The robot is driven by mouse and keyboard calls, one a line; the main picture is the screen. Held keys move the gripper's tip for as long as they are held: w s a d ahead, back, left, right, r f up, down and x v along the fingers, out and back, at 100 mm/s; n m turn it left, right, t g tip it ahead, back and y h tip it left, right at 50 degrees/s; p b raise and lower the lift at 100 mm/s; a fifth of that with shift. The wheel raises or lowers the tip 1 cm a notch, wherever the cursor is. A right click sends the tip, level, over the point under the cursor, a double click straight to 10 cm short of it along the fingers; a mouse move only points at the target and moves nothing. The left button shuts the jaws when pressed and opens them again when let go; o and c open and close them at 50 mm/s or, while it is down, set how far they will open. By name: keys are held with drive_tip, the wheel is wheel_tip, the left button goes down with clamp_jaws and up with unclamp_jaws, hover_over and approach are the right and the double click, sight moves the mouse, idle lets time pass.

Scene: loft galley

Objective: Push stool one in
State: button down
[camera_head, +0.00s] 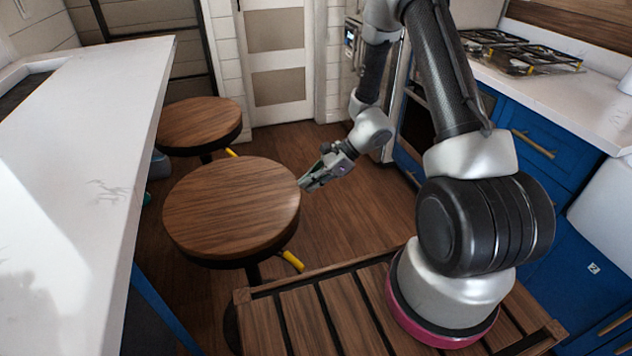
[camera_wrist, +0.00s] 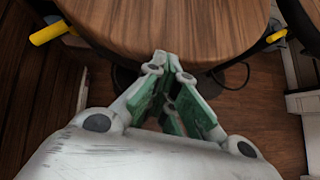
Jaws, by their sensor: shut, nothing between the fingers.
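Two round stools with dark-edged wooden seats stand along the white counter; which one is stool one I cannot tell. The nearer stool (camera_head: 232,208) is at the middle left in the head view, and the farther stool (camera_head: 199,124) is behind it. My gripper (camera_head: 304,186) is shut and empty at the right edge of the nearer stool's seat. In the wrist view, my gripper (camera_wrist: 170,62) points at the rim of a stool seat (camera_wrist: 170,25), touching it or very close. The stool's lower part is mostly hidden.
The white counter (camera_head: 80,130) runs along the left, its edge close to both seats. Blue cabinets (camera_head: 540,150) and a stove (camera_head: 510,50) stand on the right. The wood floor (camera_head: 345,215) between is clear. A door (camera_head: 275,60) is at the back.

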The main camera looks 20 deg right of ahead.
sight(171, 213)
drive_tip(key=a, duration=3.8)
